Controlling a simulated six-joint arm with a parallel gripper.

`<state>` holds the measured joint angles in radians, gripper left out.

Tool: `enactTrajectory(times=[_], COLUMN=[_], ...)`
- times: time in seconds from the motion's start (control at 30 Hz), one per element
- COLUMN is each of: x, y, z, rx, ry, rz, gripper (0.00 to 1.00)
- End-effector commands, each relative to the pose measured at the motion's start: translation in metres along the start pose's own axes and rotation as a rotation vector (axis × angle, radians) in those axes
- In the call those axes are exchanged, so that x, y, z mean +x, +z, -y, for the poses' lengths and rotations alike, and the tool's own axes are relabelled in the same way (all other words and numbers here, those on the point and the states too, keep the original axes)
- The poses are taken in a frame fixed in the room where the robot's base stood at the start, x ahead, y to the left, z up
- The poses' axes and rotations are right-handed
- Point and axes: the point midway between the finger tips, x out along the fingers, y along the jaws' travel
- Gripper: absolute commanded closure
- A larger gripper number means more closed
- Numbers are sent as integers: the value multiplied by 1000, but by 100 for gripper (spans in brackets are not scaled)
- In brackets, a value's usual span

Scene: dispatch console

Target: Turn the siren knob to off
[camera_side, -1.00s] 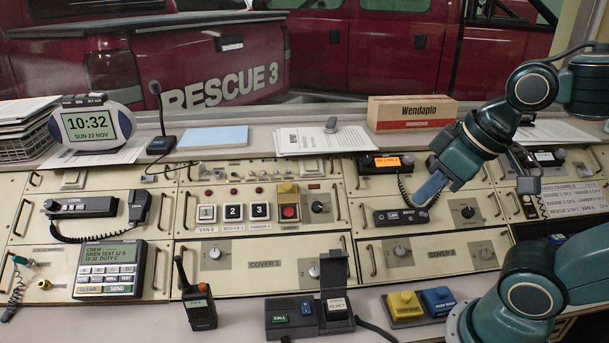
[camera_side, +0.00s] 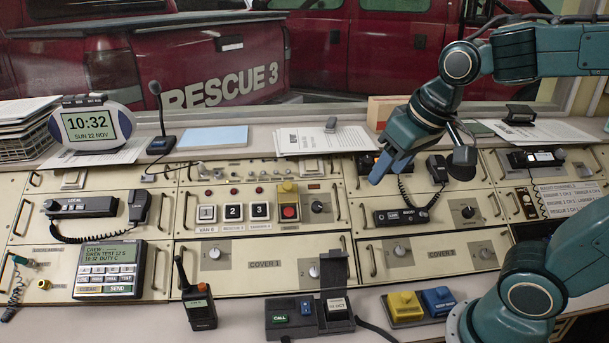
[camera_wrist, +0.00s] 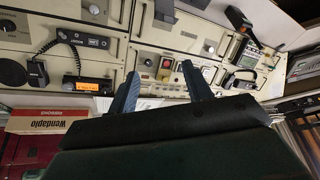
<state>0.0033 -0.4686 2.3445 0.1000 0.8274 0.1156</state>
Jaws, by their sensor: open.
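A black knob (camera_side: 320,207) sits on the upper middle console panel, right of a red button (camera_side: 289,212). I cannot read which label marks the siren. My gripper (camera_side: 384,172) is open and empty, up and to the right of the first knob and apart from it. In the wrist view its two fingers (camera_wrist: 160,90) spread apart, with the first knob (camera_wrist: 148,62) between them in the picture, beyond the tips. Which way either knob points is too small to tell.
A radio (camera_side: 400,217) with a coiled cord and a hanging handset (camera_side: 437,168) are near my gripper. Numbered buttons (camera_side: 233,211) and a yellow guard (camera_side: 287,188) lie left of the first knob. A raised black flap (camera_side: 334,270) stands below. A box (camera_side: 382,112) stands behind.

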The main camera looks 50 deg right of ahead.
Motion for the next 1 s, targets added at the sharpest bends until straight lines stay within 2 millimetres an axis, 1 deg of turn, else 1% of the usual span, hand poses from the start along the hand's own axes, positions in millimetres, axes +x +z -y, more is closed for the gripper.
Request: enactTrajectory(times=[0.03,0.1,0.27,0.5,0.67,0.8,1.0], x=[6,14,35,74,104,134,172], y=[-10,-23,-50,-88,-109,-125,-141], z=[-1,-2,-5,-11,-15,-20,-27], rx=[24,57,134,240,308,364,431], ry=[13,29,69,136,182,225,281], rz=[10,17,32,52,60,65,67], gripper=[50,50,50,50,50,50,50])
